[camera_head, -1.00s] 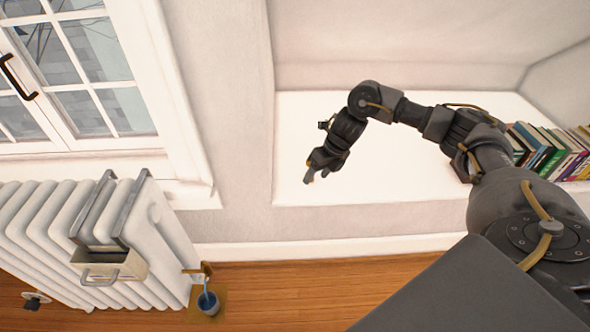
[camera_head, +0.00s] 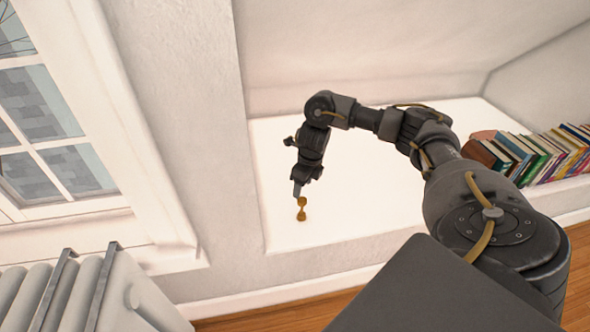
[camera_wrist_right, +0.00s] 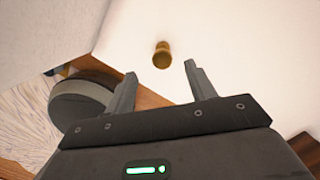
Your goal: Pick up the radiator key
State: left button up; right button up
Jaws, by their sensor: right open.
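The radiator key (camera_head: 301,209) is a small brass-coloured piece with a rounded end. It stands on the white ledge just below my right gripper (camera_head: 298,190) in the head view. In the right wrist view the key (camera_wrist_right: 162,55) shows end-on, ahead of the two fingertips and roughly between their lines. My right gripper (camera_wrist_right: 160,78) is open, with nothing between its fingers. I cannot tell from these frames whether a finger touches the key. My left gripper is not in view.
The white ledge (camera_head: 370,190) is a recessed shelf with bare space around the key. A row of books (camera_head: 530,152) stands at its right end. A window (camera_head: 50,130) and a white ribbed radiator (camera_head: 110,295) are at the left. Wooden floor (camera_head: 250,318) lies below.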

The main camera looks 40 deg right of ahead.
aim_at(303, 200)
jog(key=shift+s+f, duration=0.15)
jog(key=shift+f, duration=0.25)
jog(key=f, duration=0.2)
jog(key=f+b, duration=0.1)
jog(key=f, duration=0.1)
jog(key=shift+w, duration=0.25)
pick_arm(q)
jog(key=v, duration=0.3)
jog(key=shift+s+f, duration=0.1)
pick_arm(e)
jog(key=shift+f, duration=0.3)
jog(key=shift+f, duration=0.3)
jog(key=f+b, duration=0.1)
jog(key=f, duration=0.3)
jog(key=shift+w+f, duration=0.2)
jog(key=shift+f, duration=0.15)
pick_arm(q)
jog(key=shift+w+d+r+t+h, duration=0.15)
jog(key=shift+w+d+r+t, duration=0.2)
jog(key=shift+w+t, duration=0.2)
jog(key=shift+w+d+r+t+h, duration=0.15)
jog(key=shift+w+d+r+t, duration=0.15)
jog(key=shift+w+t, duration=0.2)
pick_arm(e)
jog(key=c, duration=1.1)
